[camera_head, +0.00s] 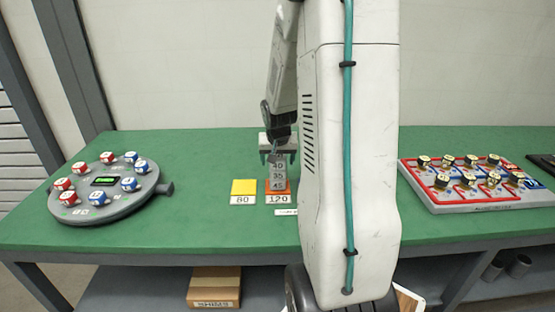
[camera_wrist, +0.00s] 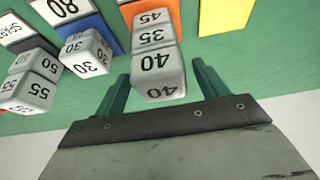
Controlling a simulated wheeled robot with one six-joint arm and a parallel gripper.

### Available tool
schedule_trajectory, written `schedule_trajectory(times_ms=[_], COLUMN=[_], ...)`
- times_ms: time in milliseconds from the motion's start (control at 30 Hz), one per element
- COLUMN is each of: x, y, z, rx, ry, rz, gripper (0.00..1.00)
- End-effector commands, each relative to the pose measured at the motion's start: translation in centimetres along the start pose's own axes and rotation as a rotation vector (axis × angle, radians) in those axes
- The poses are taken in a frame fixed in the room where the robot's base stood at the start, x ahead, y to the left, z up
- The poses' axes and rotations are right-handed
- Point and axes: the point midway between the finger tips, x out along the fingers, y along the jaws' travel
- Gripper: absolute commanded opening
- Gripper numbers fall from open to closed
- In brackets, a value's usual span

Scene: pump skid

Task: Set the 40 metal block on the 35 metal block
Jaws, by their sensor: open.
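The 40 metal block (camera_wrist: 160,72) is the top of a stack, resting on the 35 metal block (camera_wrist: 152,33). A 45 block (camera_wrist: 152,17) is below the 35 block. The stack stands upright on an orange pad (camera_head: 288,185) labelled 120, and the 40 block (camera_head: 278,166) shows at its top in the head view. My gripper (camera_head: 278,152) is open above the stack. In the wrist view its fingers are on either side of the 40 block, with visible gaps, so it is not gripped.
A 30 block (camera_wrist: 85,55) stands on a blue pad beside the stack; 50 and 55 blocks (camera_wrist: 28,80) are further left in the wrist view. A yellow pad (camera_head: 244,187) is empty. A round dial device (camera_head: 105,185) is left, a red-blue board (camera_head: 475,180) right.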

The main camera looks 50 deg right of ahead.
Motion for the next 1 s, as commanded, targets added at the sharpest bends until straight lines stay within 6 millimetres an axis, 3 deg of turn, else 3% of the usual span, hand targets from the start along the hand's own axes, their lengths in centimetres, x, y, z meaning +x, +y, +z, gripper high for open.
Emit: schedule_trajectory(times_ms=[167,600,767,867,967,1000], x=[-1.7,-10.5,-12.0,-13.4,-16.1,-17.6], y=[0.0,0.0,-0.1,-1.3,-4.1,-5.5], z=[-0.2,-0.2,-0.1,1.0,4.0,5.8], rx=[0.0,0.0,-0.002,-0.036,-0.127,-0.177], ry=[0.005,0.004,0.001,-0.008,-0.033,-0.048], rz=[0.0,-0.001,-0.001,-0.012,-0.039,-0.054], gripper=[0.72,0.72,0.72,0.72,0.72,0.72])
